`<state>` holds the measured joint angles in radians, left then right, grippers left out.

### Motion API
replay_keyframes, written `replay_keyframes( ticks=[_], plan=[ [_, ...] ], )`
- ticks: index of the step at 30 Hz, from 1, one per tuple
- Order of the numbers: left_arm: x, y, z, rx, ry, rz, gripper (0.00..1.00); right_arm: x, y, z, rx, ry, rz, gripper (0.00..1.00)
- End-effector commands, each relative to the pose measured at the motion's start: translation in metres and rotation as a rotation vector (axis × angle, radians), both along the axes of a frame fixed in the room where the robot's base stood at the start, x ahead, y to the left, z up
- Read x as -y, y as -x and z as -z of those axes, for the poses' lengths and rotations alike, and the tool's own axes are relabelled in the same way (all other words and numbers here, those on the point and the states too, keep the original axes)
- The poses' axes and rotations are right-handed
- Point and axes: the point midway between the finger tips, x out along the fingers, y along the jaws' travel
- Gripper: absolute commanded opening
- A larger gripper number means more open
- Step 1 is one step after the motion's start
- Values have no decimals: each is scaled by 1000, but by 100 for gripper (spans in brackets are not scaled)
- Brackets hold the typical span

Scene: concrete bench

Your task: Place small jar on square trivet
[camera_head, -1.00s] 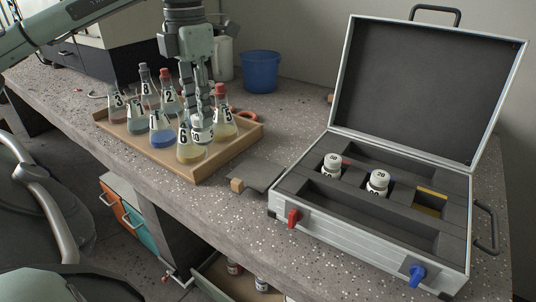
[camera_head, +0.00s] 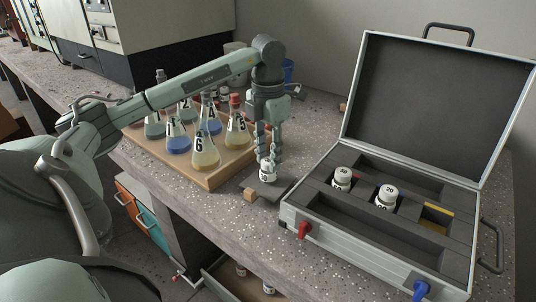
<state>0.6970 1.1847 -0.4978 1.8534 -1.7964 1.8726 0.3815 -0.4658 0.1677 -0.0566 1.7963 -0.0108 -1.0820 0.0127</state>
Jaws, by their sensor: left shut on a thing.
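My left gripper (camera_head: 268,155) points down and is shut on the small jar (camera_head: 267,175), a white jar with a dark number on its label. The jar is upright and over the dark square trivet (camera_head: 280,189), which lies on the bench between the wooden tray and the open case. I cannot tell whether the jar's base touches the trivet. The fingers hide the jar's upper part. My right gripper is not in view.
A wooden tray (camera_head: 213,182) with several numbered flasks stands left of the trivet. A small wooden block (camera_head: 250,195) is at the trivet's front left. The open case (camera_head: 345,228) on the right holds two white jars (camera_head: 342,178) (camera_head: 386,196).

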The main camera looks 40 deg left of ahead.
Motion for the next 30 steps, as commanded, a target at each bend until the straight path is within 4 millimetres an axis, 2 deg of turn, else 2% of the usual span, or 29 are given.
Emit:
replay_keyframes(
  ticks=[11,12,17,26,30],
  plan=[
    [0,0,4,1,0,0,0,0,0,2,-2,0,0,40],
    [0,0,4,1,0,0,30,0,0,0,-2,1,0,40],
    [0,0,4,1,0,0,50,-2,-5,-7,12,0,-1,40],
    [0,0,2,1,0,0,50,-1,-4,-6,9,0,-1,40],
    [0,-1,-8,5,0,0,50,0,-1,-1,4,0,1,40]
  ],
)
